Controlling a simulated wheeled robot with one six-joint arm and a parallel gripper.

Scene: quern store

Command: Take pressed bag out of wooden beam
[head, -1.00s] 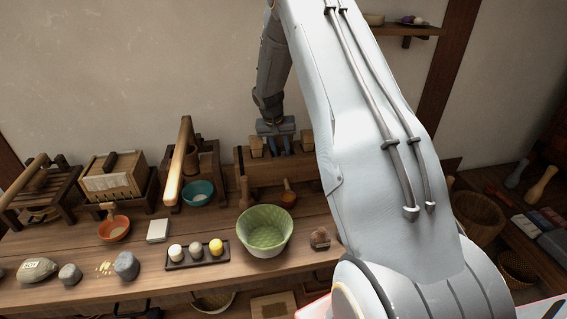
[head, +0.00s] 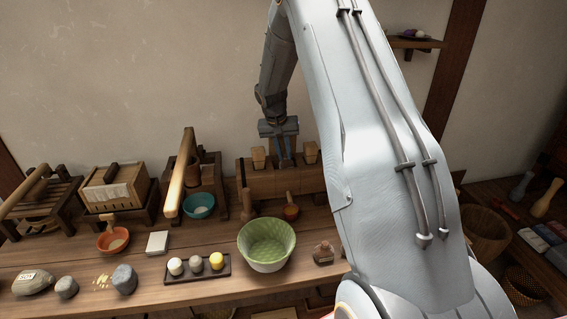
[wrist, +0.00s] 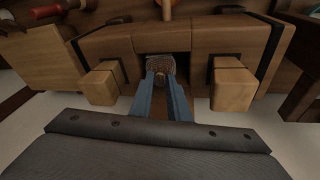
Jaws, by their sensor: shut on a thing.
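The wooden beam (head: 270,188) stands at the back of the bench, a thick block with a dark slot in its middle. It fills the upper part of the wrist view (wrist: 235,38), with a pale wooden wedge at each side. My gripper (wrist: 162,80) points into the slot, its blue fingers shut on a brown, rough-looking pressed bag (wrist: 160,64). The bag sits at the slot's mouth; whether it touches the walls I cannot tell. In the head view my gripper (head: 287,162) is over the beam's middle, and the bag is hard to make out there.
A green bowl (head: 267,244) stands in front of the beam, and a wooden lever press (head: 183,185) stands to its left. A tray with small balls (head: 196,267) and an orange bowl (head: 113,240) are nearer the front left. A wall shelf (head: 413,42) is at upper right.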

